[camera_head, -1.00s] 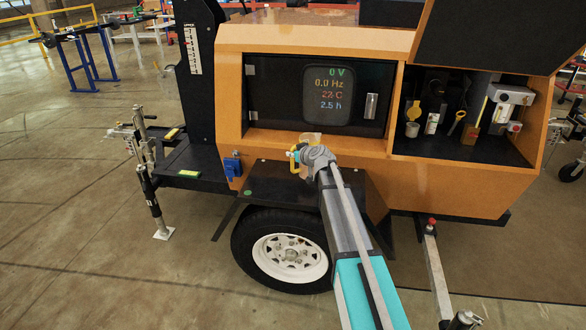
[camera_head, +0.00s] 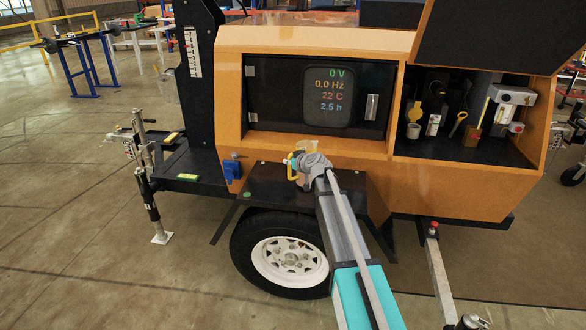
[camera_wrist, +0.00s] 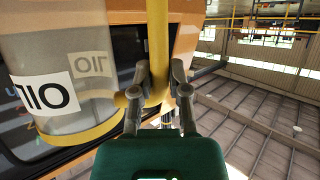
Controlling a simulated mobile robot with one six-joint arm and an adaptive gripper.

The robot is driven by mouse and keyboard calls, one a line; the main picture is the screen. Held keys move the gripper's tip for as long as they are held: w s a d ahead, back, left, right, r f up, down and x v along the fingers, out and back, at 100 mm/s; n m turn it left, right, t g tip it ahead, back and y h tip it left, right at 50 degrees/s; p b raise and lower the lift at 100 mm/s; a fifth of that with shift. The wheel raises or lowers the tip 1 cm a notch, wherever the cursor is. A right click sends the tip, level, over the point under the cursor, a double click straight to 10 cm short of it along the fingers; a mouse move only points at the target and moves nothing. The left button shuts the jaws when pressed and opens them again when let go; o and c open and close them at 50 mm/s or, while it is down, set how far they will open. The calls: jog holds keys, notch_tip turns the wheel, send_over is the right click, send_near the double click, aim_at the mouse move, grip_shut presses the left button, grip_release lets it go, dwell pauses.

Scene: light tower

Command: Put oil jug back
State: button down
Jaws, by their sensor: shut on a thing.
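The oil jug is a clear container with yellow trim and a white label reading OIL. In the head view my gripper (camera_head: 297,163) is above the trailer's black fender (camera_head: 262,187), in front of the orange body. The jug (camera_head: 311,146) is mostly hidden behind my gripper there. I cannot tell whether it touches the fender.
An open compartment (camera_head: 460,158) on the right holds a yellow funnel-like item, a measuring cup and other small things. A raised dark door (camera_head: 490,38) hangs above it. A display panel (camera_head: 328,95) sits left of it. A wheel (camera_head: 285,258) is below the fender.

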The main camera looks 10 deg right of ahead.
jog(key=shift+f+b, duration=0.35)
jog(key=shift+f, duration=0.35)
jog(key=c, duration=0.6)
grip_release()
jog(key=shift+r, duration=0.2)
jog(key=p+v, duration=0.4)
jog(key=v, duration=0.8)
jog(key=shift+p, duration=0.35)
